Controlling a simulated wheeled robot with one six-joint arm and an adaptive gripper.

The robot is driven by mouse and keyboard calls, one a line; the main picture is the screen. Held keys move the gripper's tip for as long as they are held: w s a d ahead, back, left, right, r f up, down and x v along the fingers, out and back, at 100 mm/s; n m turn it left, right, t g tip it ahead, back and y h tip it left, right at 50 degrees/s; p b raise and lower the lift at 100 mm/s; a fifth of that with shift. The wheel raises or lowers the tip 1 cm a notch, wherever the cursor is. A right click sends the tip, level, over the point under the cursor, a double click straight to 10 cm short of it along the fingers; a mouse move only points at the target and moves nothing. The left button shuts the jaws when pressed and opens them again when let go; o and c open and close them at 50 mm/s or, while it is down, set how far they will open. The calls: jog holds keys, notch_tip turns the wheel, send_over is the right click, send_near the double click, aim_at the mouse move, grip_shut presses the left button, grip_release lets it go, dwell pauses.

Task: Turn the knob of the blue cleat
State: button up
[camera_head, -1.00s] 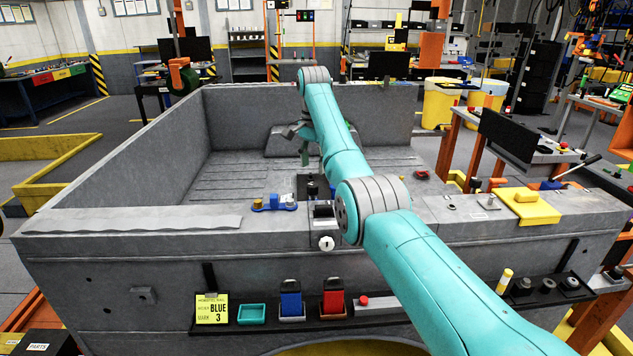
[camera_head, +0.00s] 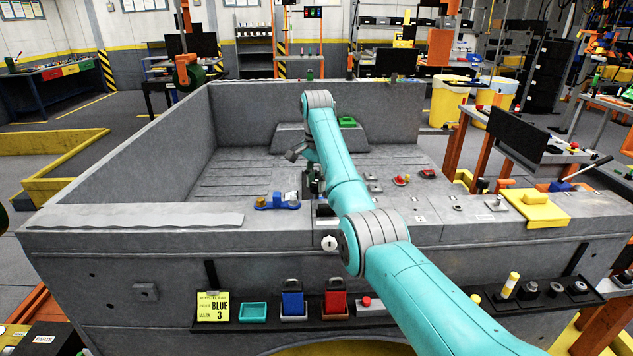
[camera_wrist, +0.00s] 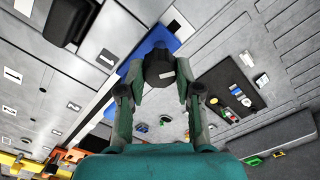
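In the wrist view, a dark, many-sided knob (camera_wrist: 159,68) lies between the fingertips of my gripper (camera_wrist: 161,74). A blue strip (camera_wrist: 154,38) shows behind it. The fingertips flank the knob closely; whether they touch it is unclear. In the head view, my gripper (camera_head: 312,182) points down over the near rail, partly hidden by my teal arm. A blue cleat-like part (camera_head: 277,202) with a brass knob sits on the rail, left of the gripper. I cannot tell whether it is the blue strip seen from the wrist.
The grey bed (camera_head: 235,176) has high walls at left and back. A yellow block (camera_head: 533,207) sits on the rail at right. A front shelf (camera_head: 269,314) holds blue and red items, and a yellow card (camera_head: 213,306) reads BLUE 3. A dark mat (camera_wrist: 228,92) lies beside the gripper.

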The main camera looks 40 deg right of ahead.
grip_shut()
jog(key=n, duration=2.2)
dwell(0.6)
